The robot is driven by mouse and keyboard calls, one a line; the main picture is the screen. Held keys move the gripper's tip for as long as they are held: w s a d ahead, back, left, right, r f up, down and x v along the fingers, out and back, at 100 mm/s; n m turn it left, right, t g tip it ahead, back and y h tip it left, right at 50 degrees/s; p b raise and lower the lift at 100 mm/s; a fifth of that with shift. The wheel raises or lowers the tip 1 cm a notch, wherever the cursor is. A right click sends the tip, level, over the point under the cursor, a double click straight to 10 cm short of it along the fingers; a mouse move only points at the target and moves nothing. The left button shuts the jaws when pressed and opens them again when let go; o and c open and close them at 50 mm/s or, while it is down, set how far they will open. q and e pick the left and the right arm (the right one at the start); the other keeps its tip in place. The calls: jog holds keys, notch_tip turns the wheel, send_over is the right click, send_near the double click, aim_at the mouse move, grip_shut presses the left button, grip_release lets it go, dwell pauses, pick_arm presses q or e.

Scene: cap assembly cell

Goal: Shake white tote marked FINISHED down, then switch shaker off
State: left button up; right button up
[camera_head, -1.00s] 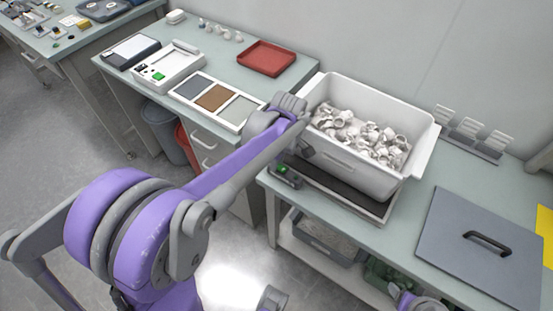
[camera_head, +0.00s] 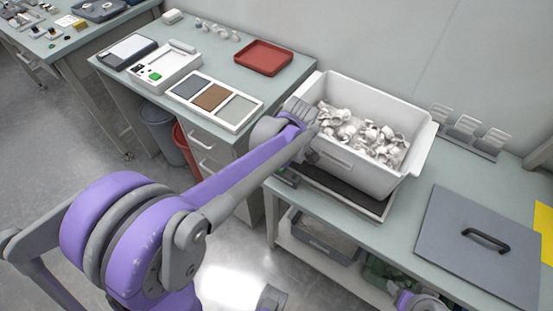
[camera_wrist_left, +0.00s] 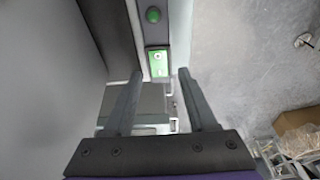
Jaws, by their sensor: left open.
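The white tote (camera_head: 375,178) stands upright on the dark shaker plate (camera_head: 352,199) and holds many loose white caps (camera_head: 365,135). Any marking on the tote is too small to read. The shaker's front edge carries a green round button (camera_wrist_left: 152,14) and a lit green panel (camera_wrist_left: 158,62), seen in the left wrist view. In the head view the gripper and wrist mostly hide the control box.
A grey lid (camera_head: 478,245) with a black handle lies on the bench to the right. A red tray (camera_head: 263,57) and a three-colour panel (camera_head: 212,100) are on the left bench. A grey bin (camera_head: 326,235) sits on the shelf below.

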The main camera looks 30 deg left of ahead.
pick_arm(q)
jog(key=p+v, duration=0.1)
jog(key=v, duration=1)
jog(key=shift+f, duration=0.1)
jog(key=s+d+m+t+h+p, duration=0.1)
jog(key=s+d+m+t+p, duration=0.1)
jog(key=s+m, duration=0.5)
jog(key=s+d+f+m+t+h+p, duration=0.1)
jog(key=s+d+m+t+h+p, duration=0.1)
jog(key=s+m, duration=0.6)
jog(key=m+t+p, duration=0.1)
jog(key=m+p, duration=0.1)
jog(key=shift+s+d+p, duration=0.2)
jog(key=shift+d+p, duration=0.1)
